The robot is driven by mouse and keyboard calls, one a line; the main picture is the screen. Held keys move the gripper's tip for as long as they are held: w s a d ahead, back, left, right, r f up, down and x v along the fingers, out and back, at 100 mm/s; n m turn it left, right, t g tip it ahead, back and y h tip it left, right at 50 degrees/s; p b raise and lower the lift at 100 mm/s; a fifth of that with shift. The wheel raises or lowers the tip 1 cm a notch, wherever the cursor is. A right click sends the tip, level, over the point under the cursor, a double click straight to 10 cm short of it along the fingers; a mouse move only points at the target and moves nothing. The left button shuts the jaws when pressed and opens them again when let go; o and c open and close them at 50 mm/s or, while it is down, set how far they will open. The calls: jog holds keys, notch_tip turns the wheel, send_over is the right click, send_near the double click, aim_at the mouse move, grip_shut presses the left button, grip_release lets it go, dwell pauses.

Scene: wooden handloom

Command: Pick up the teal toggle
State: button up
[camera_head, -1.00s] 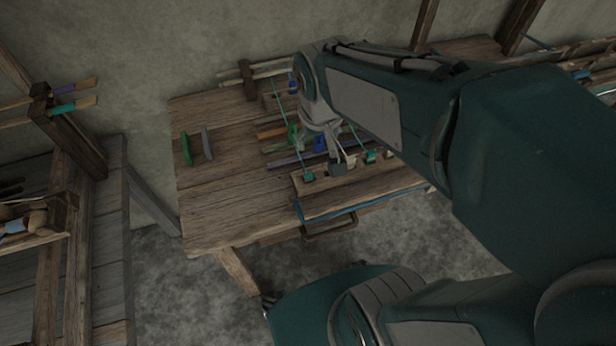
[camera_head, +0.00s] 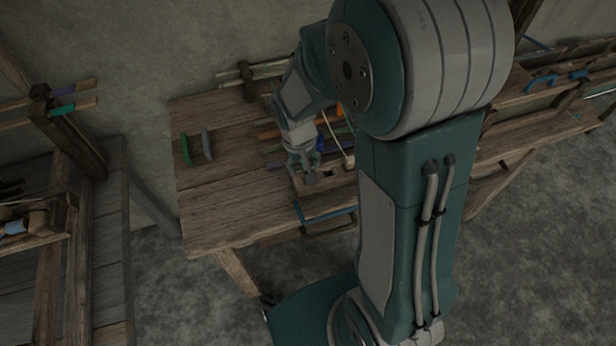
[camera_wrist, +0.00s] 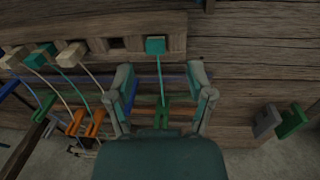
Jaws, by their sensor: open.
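A teal toggle (camera_wrist: 156,45) sits on the wooden slotted block (camera_wrist: 100,35) in the wrist view. A teal cord (camera_wrist: 160,80) runs from it toward my gripper. My gripper (camera_wrist: 160,70) is open and empty, with one finger on each side of the cord. The toggle shows just beyond the fingertips, between their lines. A second teal toggle (camera_wrist: 42,55) stands further left on the block. In the head view my gripper (camera_head: 305,172) is over the left end of the block and hides the toggle there.
Two cream toggles (camera_wrist: 70,55) (camera_wrist: 12,58) flank the second teal toggle. An empty square hole (camera_wrist: 115,43) lies between them and the nearer teal toggle. Green (camera_head: 186,149) and grey (camera_head: 206,145) handles stand on the bench (camera_head: 210,205), whose left part is mostly clear.

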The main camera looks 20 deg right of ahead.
jog(key=f, duration=0.3)
jog(key=d+f, duration=0.1)
jog(key=f, duration=0.1)
jog(key=shift+w+f, duration=0.1)
jog(key=shift+c, duration=0.3)
jog(key=c, duration=0.8)
jog(key=shift+c, duration=0.2)
